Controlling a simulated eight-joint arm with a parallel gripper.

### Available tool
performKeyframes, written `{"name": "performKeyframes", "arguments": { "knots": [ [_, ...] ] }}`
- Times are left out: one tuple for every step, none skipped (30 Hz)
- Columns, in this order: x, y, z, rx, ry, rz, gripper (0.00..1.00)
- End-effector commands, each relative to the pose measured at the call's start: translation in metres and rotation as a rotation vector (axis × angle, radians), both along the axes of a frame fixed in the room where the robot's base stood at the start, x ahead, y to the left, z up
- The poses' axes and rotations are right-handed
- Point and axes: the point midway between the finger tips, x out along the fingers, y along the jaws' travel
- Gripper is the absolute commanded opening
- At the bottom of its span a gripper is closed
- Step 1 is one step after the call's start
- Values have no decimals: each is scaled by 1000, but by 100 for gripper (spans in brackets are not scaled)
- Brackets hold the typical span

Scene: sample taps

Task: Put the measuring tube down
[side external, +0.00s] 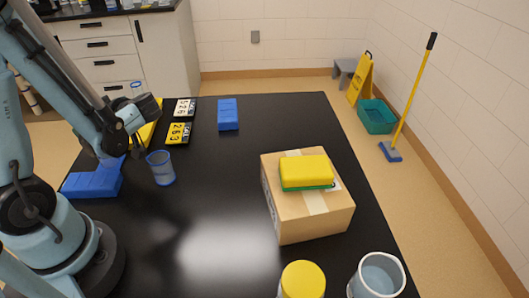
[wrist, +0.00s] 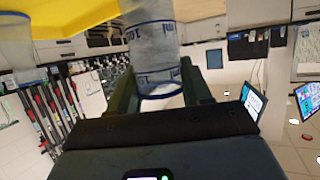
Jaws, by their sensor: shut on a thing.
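The measuring tube (wrist: 155,50) is clear with blue rings and blue print, and it sits between my fingers in the wrist view, which is upside down. My gripper (wrist: 160,92) is shut on it near its rim. In the side external view the tube's top (side external: 138,88) shows just behind my gripper (side external: 141,105), at the table's far left. Its lower part is hidden there, so I cannot tell whether its base touches anything. A yellow thing (wrist: 75,18) lies close beside it in the wrist view.
A blue-tinted cup (side external: 161,169) and blue blocks (side external: 92,185) stand near my arm. Number cards (side external: 179,133) and a blue block (side external: 228,114) lie further back. A carton (side external: 312,222) with a yellow sponge (side external: 306,172) stands right. The black table's (side external: 210,200) middle is clear.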

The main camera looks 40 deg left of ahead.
Motion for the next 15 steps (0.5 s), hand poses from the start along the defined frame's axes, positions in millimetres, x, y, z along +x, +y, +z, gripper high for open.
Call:
{"name": "performKeyframes", "arguments": {
  "knots": [
    [0, 0, 0, 0, 0, 0, 0],
    [0, 0, 0, 0, 0, 0, 52],
    [0, 0, 0, 0, 0, 0, 58],
    [0, 0, 0, 0, 0, 0, 62],
    [0, 0, 0, 0, 0, 0, 67],
    [0, 0, 0, 0, 0, 0, 73],
    [0, 0, 0, 0, 0, 0, 74],
    [0, 0, 0, 0, 0, 0, 74],
    [0, 0, 0, 0, 0, 0, 74],
    [0, 0, 0, 0, 0, 0, 74],
    [0, 0, 0, 0, 0, 0, 74],
    [0, 0, 0, 0, 0, 0, 74],
    [0, 0, 0, 0, 0, 0, 74],
    [0, 0, 0, 0, 0, 0, 74],
    [0, -1, 1, 0, 0, 0, 74]
  ]
}}
